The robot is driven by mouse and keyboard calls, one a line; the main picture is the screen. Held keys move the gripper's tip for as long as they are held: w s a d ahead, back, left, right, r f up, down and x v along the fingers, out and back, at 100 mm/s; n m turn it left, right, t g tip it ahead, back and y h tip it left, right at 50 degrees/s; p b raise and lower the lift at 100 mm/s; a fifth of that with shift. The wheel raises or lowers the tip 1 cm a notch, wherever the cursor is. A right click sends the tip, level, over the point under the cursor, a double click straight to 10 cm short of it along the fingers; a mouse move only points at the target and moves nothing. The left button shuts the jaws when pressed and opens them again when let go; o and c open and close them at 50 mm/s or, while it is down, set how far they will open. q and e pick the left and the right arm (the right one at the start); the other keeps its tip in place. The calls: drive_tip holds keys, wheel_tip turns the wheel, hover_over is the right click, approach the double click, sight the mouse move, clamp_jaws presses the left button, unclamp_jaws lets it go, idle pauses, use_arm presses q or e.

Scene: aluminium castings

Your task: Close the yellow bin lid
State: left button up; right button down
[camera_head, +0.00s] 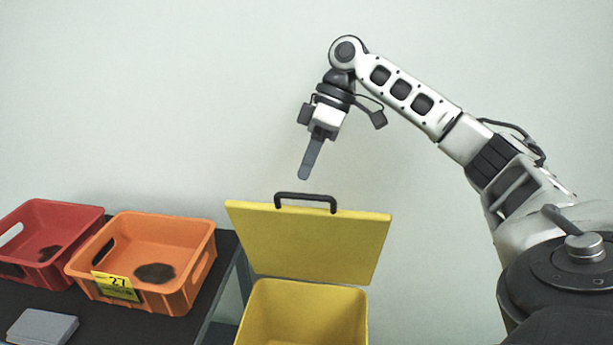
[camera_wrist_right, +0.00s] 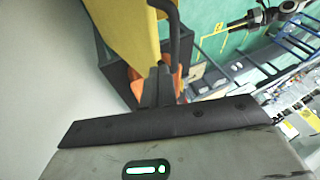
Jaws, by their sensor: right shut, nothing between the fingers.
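The yellow bin (camera_head: 302,315) stands at the lower middle of the head view, its lower part cut off by the frame. Its yellow lid (camera_head: 310,243) is open and stands up at the back of the bin, with a black handle (camera_head: 305,197) on its top edge. My right gripper (camera_head: 305,174) is shut and empty, pointing down just above the handle with a small gap in this view. In the right wrist view the lid (camera_wrist_right: 125,35) and the dark handle (camera_wrist_right: 174,35) appear beside the fingers (camera_wrist_right: 160,88).
A dark table (camera_head: 95,318) left of the bin carries an orange crate (camera_head: 185,298) labelled 27, a red crate (camera_head: 75,265) and a grey flat block (camera_head: 42,327). Each crate has a dark patch inside. The pale wall (camera_head: 180,90) behind is bare.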

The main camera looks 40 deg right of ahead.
drive_tip(key=shift+s+a+f, duration=0.45)
drive_tip(key=shift+s+a, duration=0.1)
drive_tip(key=shift+a, duration=0.05)
drive_tip(key=shift+a, duration=0.15)
